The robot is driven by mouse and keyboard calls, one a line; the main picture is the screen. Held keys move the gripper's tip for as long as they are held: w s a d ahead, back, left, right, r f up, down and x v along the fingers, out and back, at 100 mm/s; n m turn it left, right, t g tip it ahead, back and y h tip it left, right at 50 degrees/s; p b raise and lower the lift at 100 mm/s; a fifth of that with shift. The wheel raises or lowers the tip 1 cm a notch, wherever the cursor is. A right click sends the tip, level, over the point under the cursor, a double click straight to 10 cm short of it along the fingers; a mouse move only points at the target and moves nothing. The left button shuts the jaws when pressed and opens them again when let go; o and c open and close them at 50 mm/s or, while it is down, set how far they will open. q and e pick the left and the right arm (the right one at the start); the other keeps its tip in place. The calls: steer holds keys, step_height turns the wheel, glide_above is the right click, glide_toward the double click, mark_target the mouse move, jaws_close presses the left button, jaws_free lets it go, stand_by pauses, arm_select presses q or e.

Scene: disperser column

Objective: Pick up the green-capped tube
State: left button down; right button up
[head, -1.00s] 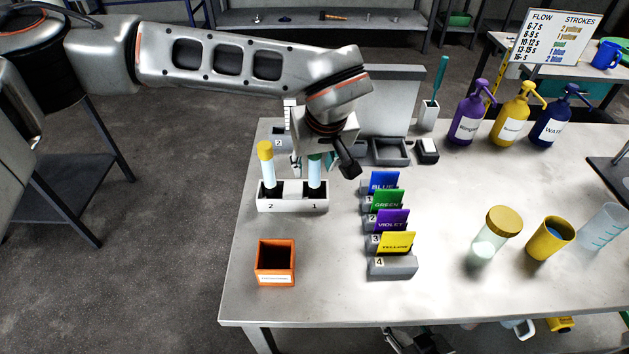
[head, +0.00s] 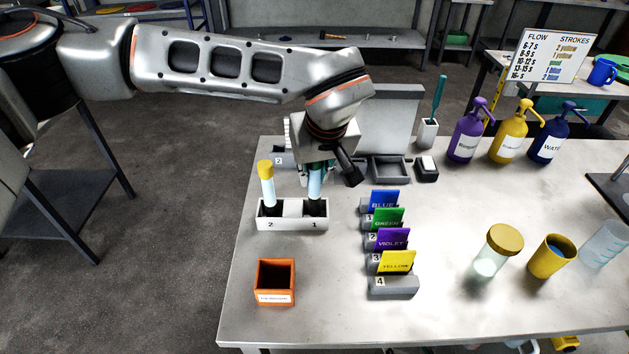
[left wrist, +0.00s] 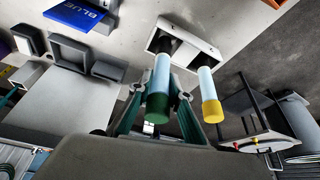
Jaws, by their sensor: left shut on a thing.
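The green-capped tube (head: 315,186) stands upright at slot 1 of the white two-slot rack (head: 292,224). Its green cap is hidden by my gripper in the head view but shows in the left wrist view (left wrist: 157,108). My left gripper (head: 318,168) comes from above and is shut on the tube near its cap, with a finger on each side in the left wrist view (left wrist: 160,105). The tube's lower end is at the dark socket. The yellow-capped tube (head: 267,185) stands in slot 2, just left. My right gripper is not in view.
Coloured cards in a grey holder (head: 393,287) stand right of the rack. An orange box (head: 275,281) is in front. Grey trays (head: 390,169) and an upright panel (head: 392,115) are behind. Pump bottles (head: 507,133) and a gold-lidded jar (head: 498,250) stand farther right.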

arm_select(q)
step_height(320, 180, up, 34)
steer(key=p, duration=0.7)
steer(key=shift+f+p, duration=0.15)
steer(key=shift+p, duration=0.2)
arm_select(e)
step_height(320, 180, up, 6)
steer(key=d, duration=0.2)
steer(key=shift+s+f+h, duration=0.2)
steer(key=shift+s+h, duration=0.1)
arm_select(q)
steer(key=c, duration=2.6)
jaws_free()
steer(key=shift+c, duration=0.2)
jaws_close()
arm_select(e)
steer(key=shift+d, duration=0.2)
